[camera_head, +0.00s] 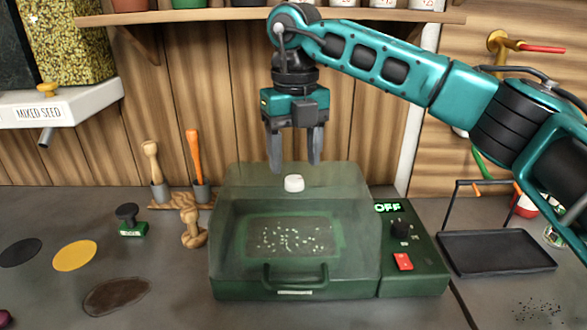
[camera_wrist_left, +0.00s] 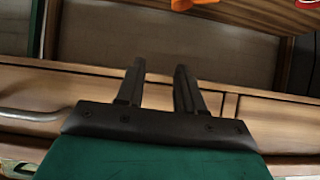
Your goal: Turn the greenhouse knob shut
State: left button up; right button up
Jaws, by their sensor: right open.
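The greenhouse (camera_head: 235,275) is a dark green box with a see-through lid, standing on the bench. A small white knob (camera_head: 294,183) sits on top of its lid. The control panel (camera_head: 415,280) at its right side has a lit OFF sign (camera_head: 387,208), a black dial (camera_head: 401,230) and a red switch (camera_head: 403,262). My right gripper (camera_head: 294,165) points down, open and empty, its fingertips just above the white knob and apart from it. My left gripper (camera_wrist_left: 160,68) shows only in the left wrist view, its fingers apart with nothing between them.
A black tray (camera_head: 495,250) with a tall handle lies right of the greenhouse. A green stamp (camera_head: 132,222), wooden tools (camera_head: 192,228) and a yellow disc (camera_head: 75,256) lie to the left. A shelf (camera_head: 200,16) with pots runs above. The left wrist view shows wooden drawers (camera_wrist_left: 60,95).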

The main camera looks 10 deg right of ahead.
aim_at(294, 179)
jog(key=shift+w+f, duration=0.1)
jog(key=shift+f, duration=1.7)
jog(key=c, duration=1)
